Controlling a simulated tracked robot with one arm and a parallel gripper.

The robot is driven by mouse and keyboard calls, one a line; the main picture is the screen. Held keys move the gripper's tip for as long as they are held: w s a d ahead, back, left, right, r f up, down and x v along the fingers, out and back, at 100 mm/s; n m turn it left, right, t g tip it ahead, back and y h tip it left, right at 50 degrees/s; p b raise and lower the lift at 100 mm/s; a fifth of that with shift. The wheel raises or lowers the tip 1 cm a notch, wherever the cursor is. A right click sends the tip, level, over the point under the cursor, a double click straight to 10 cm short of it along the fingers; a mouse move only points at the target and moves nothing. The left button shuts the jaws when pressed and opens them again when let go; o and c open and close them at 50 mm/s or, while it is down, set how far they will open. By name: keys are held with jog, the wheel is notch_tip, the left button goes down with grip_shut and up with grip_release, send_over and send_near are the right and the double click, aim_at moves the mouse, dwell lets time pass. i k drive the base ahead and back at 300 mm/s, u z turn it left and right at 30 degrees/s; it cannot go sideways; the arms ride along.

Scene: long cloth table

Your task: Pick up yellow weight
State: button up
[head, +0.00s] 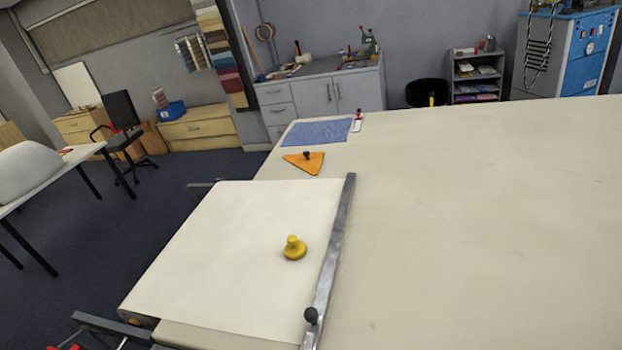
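The yellow weight (294,248) is a round disc with a knob on top. It stands upright on the white paper sheet (220,230), left of the metal bar (334,245). Nothing touches it or hides it. My gripper does not show in the head view, so I cannot see its fingers.
The long cloth table (480,210) is clear right of the bar. A black knob (311,315) stands on the bar's near end. Farther back lie an orange triangle (303,164) with a dark knob, a blue sheet (315,132) and a small red-and-white item (357,123).

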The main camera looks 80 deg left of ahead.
aim_at(294, 249)
jog(key=u, duration=1.9)
jog(key=k, duration=0.9)
jog(key=i, duration=0.9)
jog(key=u, duration=0.35)
